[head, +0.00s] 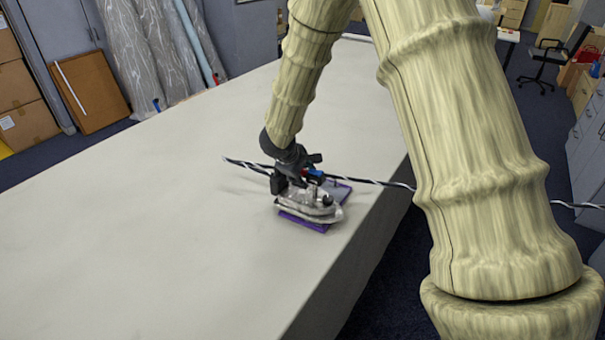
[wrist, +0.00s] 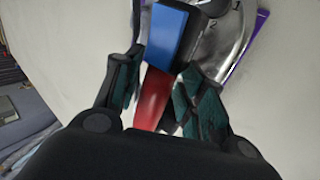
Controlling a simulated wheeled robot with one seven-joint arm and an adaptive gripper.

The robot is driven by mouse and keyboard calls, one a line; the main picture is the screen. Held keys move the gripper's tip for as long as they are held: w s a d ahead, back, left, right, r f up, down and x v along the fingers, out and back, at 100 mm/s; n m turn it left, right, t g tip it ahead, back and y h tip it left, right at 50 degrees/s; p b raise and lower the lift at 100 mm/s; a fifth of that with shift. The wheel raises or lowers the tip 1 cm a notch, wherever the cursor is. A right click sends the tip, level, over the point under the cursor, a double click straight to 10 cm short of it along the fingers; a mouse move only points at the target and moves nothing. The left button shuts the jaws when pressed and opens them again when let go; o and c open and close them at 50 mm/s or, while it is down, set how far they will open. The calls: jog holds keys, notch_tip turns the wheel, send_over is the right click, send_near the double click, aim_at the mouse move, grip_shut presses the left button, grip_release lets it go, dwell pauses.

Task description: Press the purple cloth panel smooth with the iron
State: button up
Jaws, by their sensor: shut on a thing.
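The purple cloth panel (head: 337,189) lies flat on the table near its right edge, mostly covered by the iron. A strip of the panel also shows in the wrist view (wrist: 258,30). The silver iron (head: 322,212) is over the panel, and its metal body fills the top of the wrist view (wrist: 236,52). From these views I cannot tell whether its sole touches the cloth. My gripper (head: 290,172) is shut on the iron's handle, which is blue and red in the wrist view (wrist: 172,38). My fingers hide part of the handle.
The long pale table (head: 150,220) is bare to the left and front. Its right edge (head: 372,215) is close to the panel. A black and white cord (head: 375,182) runs across the table behind the iron and past the right edge.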

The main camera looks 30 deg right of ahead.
jog(key=shift+f+b, duration=0.55)
jog(key=shift+b, duration=0.25)
dwell(0.6)
jog(key=shift+s+f, duration=0.1)
jog(key=shift+f, duration=0.05)
dwell(1.9)
jog(key=shift+r+p, duration=0.35)
jog(key=shift+r, duration=0.5)
jog(key=shift+r+p, duration=1.4)
jog(key=shift+r, duration=1.35)
jog(key=shift+w, duration=0.2)
